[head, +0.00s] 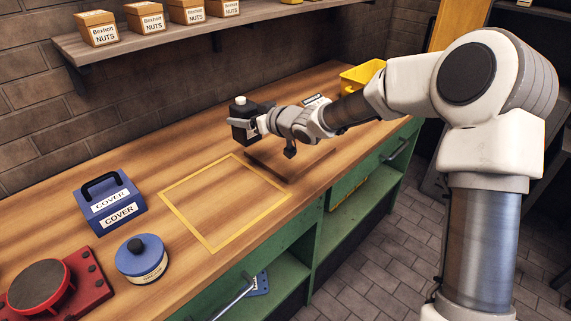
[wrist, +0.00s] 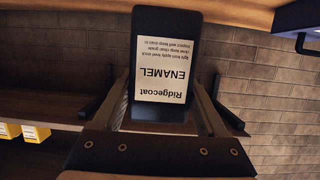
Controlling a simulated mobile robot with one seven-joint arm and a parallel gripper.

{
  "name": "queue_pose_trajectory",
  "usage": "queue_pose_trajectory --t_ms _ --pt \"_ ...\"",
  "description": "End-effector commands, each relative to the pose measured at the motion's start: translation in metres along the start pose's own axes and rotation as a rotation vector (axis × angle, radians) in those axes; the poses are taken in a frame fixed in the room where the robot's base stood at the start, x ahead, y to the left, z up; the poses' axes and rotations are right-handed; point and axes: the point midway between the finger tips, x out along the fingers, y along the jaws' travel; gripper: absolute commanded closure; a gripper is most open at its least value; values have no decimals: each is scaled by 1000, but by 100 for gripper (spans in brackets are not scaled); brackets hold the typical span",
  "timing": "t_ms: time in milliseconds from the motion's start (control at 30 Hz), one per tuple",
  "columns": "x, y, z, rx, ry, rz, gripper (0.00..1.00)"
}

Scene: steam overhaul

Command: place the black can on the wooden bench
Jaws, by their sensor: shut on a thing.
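The black can (head: 243,131) has a white cap and is held by my gripper (head: 260,126) over the wooden bench (head: 215,135), toward its back. In the wrist view the can (wrist: 193,22) shows a white label reading "Ridgecoat ENAMEL", upside down in that picture. My gripper (wrist: 165,108) is shut on the can, with a finger on each side of it. In the head view the can is upright. Whether its base touches the bench top is hard to tell.
A yellow tape rectangle (head: 186,221) marks an empty patch of bench. A blue cover box (head: 108,203), a round blue tin (head: 142,259) and a red device (head: 50,288) stand at left. A yellow bin (head: 362,75) is at the far end. A shelf with nut boxes (head: 97,29) hangs above.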

Motion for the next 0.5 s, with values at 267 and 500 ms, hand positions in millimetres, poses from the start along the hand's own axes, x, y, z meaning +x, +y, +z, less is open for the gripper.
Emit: queue_pose_trajectory --t_ms 267,500 --pt "-2 -28 21 -9 1 -17 100" --pt "-18 -75 59 -8 1 -18 100"
